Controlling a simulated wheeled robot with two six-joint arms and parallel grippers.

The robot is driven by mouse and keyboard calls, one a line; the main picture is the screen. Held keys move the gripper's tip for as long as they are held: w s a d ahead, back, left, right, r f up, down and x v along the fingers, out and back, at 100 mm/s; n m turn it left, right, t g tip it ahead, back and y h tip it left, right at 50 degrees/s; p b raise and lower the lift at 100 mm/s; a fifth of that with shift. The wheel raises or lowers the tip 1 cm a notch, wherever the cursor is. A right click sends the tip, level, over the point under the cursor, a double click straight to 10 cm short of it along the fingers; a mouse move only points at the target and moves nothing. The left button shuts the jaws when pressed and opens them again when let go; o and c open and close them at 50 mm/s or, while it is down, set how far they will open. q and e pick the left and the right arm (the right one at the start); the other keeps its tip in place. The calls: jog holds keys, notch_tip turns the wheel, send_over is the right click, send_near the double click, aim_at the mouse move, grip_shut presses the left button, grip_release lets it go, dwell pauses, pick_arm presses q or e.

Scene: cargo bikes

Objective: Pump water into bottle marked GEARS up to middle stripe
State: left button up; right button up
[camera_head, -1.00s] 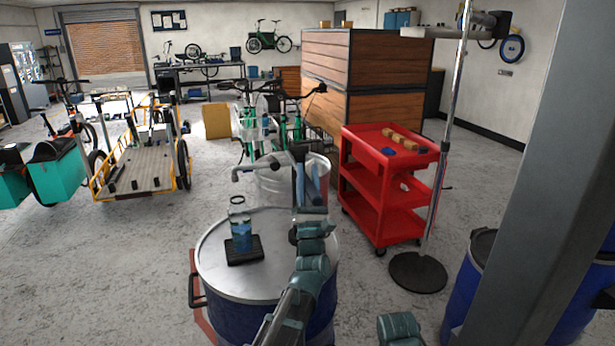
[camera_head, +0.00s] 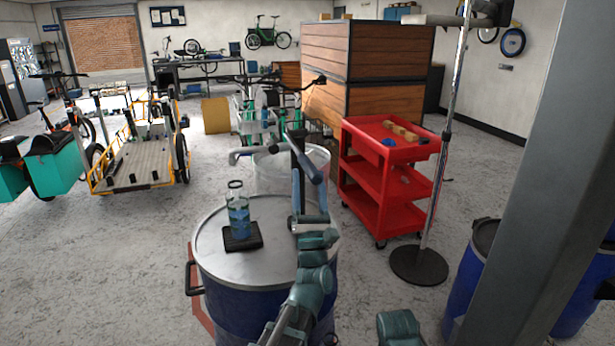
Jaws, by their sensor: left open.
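A clear bottle (camera_head: 238,218) with bluish liquid in its lower part stands upright on a black pad (camera_head: 243,237) on the blue drum's grey lid (camera_head: 215,262). The bottle's marking and stripes are too small to read, so the exact level cannot be told. Contact cannot be told. My right gripper is not visible.
A clear barrel (camera_head: 272,178) stands behind the drum. A red cart (camera_head: 375,190) stands to the right, then a metal pole on a round black base (camera_head: 418,266). Another blue drum (camera_head: 465,285) is at the right. Open floor lies left.

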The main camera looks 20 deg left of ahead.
pick_arm(q)
jog(key=b+v, duration=0.4)
jog(key=v, duration=0.3)
jog(key=shift+s+f, duration=0.2)
jog(key=shift+f, duration=0.05)
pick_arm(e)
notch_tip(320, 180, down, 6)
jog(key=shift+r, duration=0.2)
